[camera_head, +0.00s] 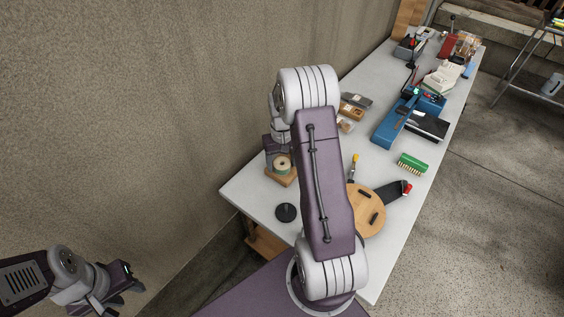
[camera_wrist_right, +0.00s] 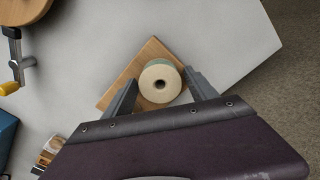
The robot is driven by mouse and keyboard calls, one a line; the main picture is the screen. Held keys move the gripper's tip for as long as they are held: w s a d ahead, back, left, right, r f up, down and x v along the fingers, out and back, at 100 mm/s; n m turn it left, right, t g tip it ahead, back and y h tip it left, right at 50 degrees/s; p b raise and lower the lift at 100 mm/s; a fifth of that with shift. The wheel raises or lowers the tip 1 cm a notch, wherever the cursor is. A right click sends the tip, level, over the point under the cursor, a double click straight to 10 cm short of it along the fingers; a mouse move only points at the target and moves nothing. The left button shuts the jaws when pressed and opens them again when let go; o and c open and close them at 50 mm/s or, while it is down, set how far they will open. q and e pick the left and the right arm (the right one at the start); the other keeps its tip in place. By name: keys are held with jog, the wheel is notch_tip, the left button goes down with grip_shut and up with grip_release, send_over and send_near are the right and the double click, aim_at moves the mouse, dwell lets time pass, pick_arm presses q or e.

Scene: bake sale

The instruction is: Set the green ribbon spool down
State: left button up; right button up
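The green ribbon spool (camera_head: 282,164) appears to stand upright on a square wooden board (camera_wrist_right: 113,98) near the table's left edge. In the right wrist view the spool (camera_wrist_right: 160,66) shows a pale round top with a dark centre hole and a little green at its rim. My right gripper (camera_wrist_right: 160,80) is open, with one finger on each side of the spool and small gaps showing. In the head view my right arm partly hides this area. My left gripper (camera_head: 128,282) is off the table at the lower left, empty and seemingly open.
A black round stand (camera_head: 286,212) is in front of the board.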

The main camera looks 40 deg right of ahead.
notch_tip(320, 180, up, 12)
jog(key=r+p, duration=0.1)
jog(key=s+a+f+n+t, duration=0.1)
jog(key=s+a+f+n, duration=0.2)
jog(key=s+a, duration=1)
jog(key=a+f, duration=0.3)
jog(key=a, duration=0.1)
jog(key=shift+s, duration=0.4)
jog(key=shift+a, duration=0.15)
